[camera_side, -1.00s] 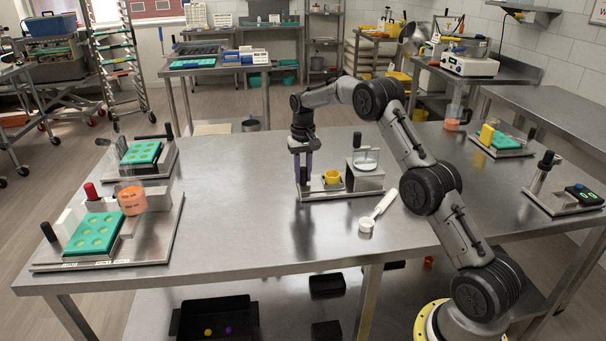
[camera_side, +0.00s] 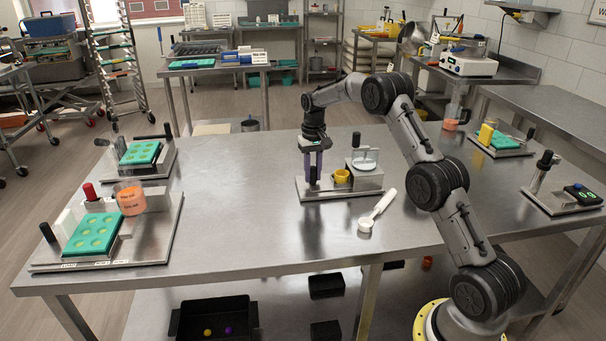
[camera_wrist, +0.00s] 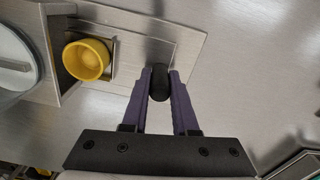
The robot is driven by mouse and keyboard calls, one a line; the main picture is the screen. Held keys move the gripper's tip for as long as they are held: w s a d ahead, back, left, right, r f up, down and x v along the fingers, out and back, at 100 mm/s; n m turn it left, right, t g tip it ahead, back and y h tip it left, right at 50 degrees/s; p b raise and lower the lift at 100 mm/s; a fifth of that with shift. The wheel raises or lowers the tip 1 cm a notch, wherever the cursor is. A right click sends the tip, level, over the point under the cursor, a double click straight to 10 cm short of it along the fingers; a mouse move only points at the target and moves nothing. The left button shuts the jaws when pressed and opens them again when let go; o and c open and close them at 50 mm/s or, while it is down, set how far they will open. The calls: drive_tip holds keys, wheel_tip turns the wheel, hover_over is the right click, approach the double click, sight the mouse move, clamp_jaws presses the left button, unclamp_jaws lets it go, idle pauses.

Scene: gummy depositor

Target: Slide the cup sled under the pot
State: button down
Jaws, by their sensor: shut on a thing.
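The yellow cup (camera_side: 341,176) sits upright on the small metal cup sled (camera_wrist: 111,58); the cup also shows in the wrist view (camera_wrist: 86,60). The pot (camera_side: 365,159), with a pale round top, stands on a metal block just right of the cup. In the wrist view the pot (camera_wrist: 14,62) is cut by the left edge. The cup is beside the pot's block, close to it. My gripper (camera_side: 315,184) points down at the left of the cup. Its purple fingers are shut on the sled's black knob (camera_wrist: 159,83).
The metal base plate (camera_side: 312,194) lies under the sled. A white scoop (camera_side: 377,212) lies in front of it on the steel table (camera_side: 250,225). Green-mould stations (camera_side: 95,233) stand far left. The table between is clear.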

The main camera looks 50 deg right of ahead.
sight(325, 183)
drive_tip(key=s+d, duration=0.2)
drive_tip(key=shift+s+d, duration=0.3)
drive_tip(key=shift+d, duration=0.05)
drive_tip(key=c, duration=0.7)
unclamp_jaws()
wheel_tip(325, 183, up, 14)
drive_tip(key=shift+f, duration=0.1)
